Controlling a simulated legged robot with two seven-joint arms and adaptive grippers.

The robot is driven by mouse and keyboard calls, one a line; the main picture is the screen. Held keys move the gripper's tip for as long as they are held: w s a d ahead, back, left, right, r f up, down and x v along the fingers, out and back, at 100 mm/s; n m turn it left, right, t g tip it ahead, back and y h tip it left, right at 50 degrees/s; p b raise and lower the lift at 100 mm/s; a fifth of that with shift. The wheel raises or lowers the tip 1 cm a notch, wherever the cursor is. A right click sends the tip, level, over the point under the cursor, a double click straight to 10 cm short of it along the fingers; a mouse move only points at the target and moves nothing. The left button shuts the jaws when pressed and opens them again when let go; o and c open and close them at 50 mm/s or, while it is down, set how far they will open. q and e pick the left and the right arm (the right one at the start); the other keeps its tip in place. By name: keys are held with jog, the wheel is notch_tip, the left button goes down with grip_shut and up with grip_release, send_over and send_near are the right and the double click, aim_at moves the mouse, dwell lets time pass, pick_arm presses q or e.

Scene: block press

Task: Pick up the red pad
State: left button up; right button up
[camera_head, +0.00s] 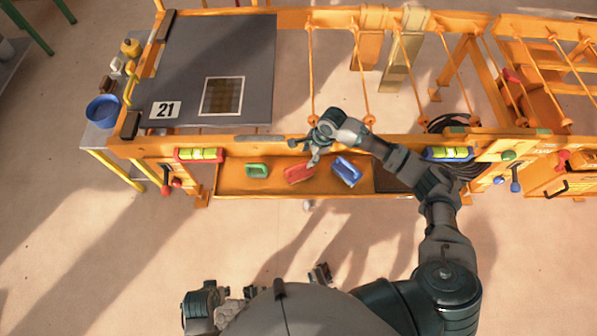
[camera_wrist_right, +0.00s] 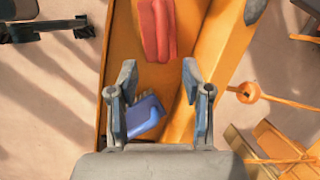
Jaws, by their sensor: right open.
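The red pad (camera_head: 298,173) lies in the orange tray (camera_head: 228,181) along the front of the frame, between a green pad (camera_head: 257,170) and a blue pad (camera_head: 347,170). My right gripper (camera_head: 314,158) is open and empty above the tray, between the red and blue pads. In the right wrist view the red pad (camera_wrist_right: 158,28) lies beyond the open fingertips (camera_wrist_right: 158,77), and the blue pad (camera_wrist_right: 143,116) shows below, partly behind a finger. My left gripper (camera_head: 320,273) is low in the head view, far from the tray; its jaws are unclear.
A dark plate (camera_head: 205,60) with a "21" label and a patterned square is at the upper left. A blue cup (camera_head: 103,110) stands left of it. Orange bars with levels (camera_head: 200,154) edge the tray. Open floor lies in front.

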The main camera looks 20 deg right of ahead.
aim_at(300, 165)
jog(key=x, duration=0.3)
jog(key=b+x, duration=0.1)
jog(key=x, duration=0.1)
jog(key=shift+a+r, duration=0.1)
jog(key=shift+a, duration=0.15)
jog(key=shift+w+f, duration=0.1)
jog(key=shift+f, duration=0.25)
jog(key=b+x, duration=0.2)
jog(key=x, duration=0.3)
jog(key=shift+w+a+r+b, duration=0.1)
jog(key=shift+w+a+b, duration=0.1)
jog(key=shift+b, duration=0.15)
jog(key=shift+a, duration=0.1)
pick_arm(q)
jog(key=w+d+r+t+h, duration=0.1)
jog(key=w+d+r+t, duration=0.2)
jog(key=w, duration=0.6)
notch_tip(300, 165, up, 2)
jog(key=t, duration=0.2)
jog(key=shift+w+r+t, duration=0.2)
jog(key=shift+t, duration=0.2)
pick_arm(e)
jog(key=shift+d, duration=0.25)
grip_shut()
